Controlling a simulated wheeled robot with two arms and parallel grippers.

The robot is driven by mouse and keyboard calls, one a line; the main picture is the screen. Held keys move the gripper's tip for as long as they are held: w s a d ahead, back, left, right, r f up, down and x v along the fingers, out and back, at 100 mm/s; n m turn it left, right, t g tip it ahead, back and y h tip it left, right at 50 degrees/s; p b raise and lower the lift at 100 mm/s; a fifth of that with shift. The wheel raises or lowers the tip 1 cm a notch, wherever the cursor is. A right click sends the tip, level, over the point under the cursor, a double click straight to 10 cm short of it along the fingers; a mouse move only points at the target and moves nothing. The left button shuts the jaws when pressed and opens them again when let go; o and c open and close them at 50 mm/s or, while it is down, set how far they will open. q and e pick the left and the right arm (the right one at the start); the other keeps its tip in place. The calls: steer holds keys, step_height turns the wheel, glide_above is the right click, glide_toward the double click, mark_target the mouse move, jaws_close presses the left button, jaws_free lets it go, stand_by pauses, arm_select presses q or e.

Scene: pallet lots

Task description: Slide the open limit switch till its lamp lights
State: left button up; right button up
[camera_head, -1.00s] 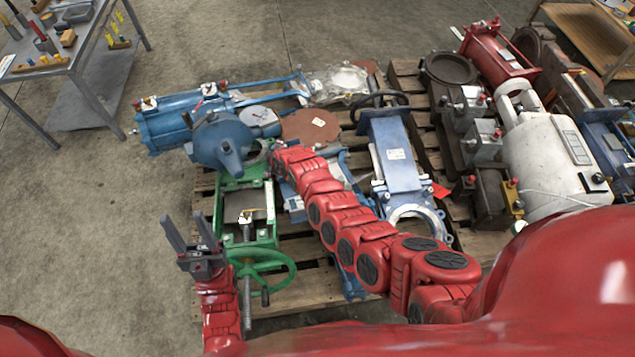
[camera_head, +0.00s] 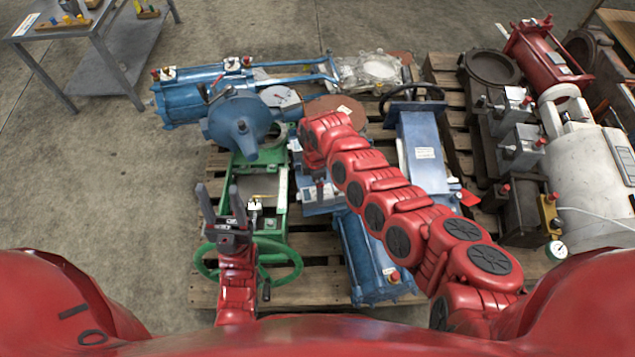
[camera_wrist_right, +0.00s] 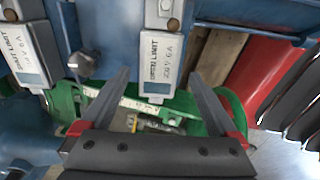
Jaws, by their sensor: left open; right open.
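Two pale grey limit switch boxes sit side by side on a blue body in the right wrist view. The right-hand box (camera_wrist_right: 160,50) has lettering with "LIMIT" on it and a dull blue-grey panel at its lower end. The left-hand box (camera_wrist_right: 30,50) is similar and tilted. I cannot surely read which is the open one. No lit lamp shows. My right gripper (camera_wrist_right: 160,76) is open, its fingers apart either side of the right-hand box's lower end; contact cannot be told. My left gripper (camera_head: 219,190) is open and empty above a green handwheel (camera_head: 285,272).
A green valve frame (camera_head: 282,205), a blue actuator (camera_head: 238,122) and a blue gate valve (camera_head: 423,160) crowd the wooden pallet (camera_head: 325,280). A second loaded pallet stands at right. A metal bench (camera_head: 85,32) is at upper left. Concrete floor at left is clear.

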step_height(320, 180, down, 2)
steer(key=shift+f+b, duration=0.15)
steer(key=shift+b, duration=0.5)
steer(key=shift+s+f+b, duration=0.15)
steer(key=shift+f+b, duration=0.9)
steer(key=shift+f, duration=0.8)
steer(key=shift+c, duration=0.2)
